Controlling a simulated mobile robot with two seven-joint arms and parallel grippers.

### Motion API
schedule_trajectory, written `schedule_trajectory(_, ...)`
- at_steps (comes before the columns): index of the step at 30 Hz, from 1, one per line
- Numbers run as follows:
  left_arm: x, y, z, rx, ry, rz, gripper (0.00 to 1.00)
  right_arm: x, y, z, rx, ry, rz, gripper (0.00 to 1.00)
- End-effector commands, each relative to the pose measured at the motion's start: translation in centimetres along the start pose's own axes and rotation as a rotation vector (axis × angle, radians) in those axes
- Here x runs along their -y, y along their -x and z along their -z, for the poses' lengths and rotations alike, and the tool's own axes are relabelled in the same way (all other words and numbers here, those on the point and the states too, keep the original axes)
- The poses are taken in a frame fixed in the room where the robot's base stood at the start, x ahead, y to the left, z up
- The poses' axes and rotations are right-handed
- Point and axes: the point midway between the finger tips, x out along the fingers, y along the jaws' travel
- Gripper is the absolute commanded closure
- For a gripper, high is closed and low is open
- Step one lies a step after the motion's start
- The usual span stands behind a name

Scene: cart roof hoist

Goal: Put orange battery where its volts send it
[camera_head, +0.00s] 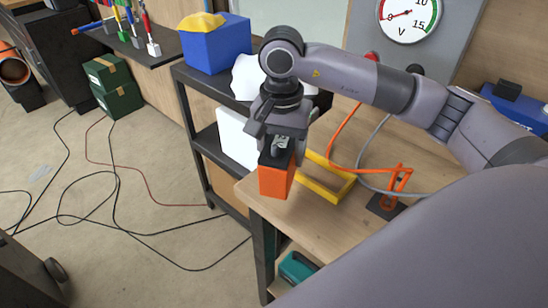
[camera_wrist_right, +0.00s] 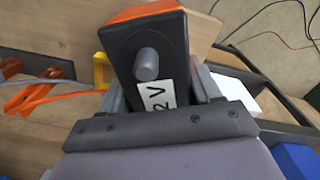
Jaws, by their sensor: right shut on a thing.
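The orange battery (camera_head: 276,181) has an orange body and a black top. My right gripper (camera_head: 284,138) is shut on its top end and holds it near the left edge of the workbench (camera_head: 340,222). In the right wrist view the battery (camera_wrist_right: 120,42) sits between the fingers of the gripper (camera_wrist_right: 158,88), showing a grey round terminal and a white label reading "2 V", partly hidden by the gripper. A round volt gauge (camera_head: 408,14) is on the grey panel behind the bench. A yellow frame (camera_head: 325,180) lies on the bench beside the battery. My left gripper is out of view.
A black shelf (camera_head: 200,108) stands left of the bench, carrying a blue bin (camera_head: 214,47) with a yellow top. An orange clamp-like piece (camera_head: 390,190) and orange and grey cables lie on the bench. Green boxes (camera_head: 113,86) and loose cables are on the floor.

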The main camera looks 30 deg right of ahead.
Motion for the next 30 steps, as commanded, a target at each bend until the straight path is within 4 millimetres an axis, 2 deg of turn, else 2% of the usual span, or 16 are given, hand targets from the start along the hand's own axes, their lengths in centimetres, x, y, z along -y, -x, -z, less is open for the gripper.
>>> schedule_trajectory(30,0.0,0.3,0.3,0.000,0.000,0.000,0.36,-4.1,5.6,5.0,0.002,-1.214,0.007,1.00)
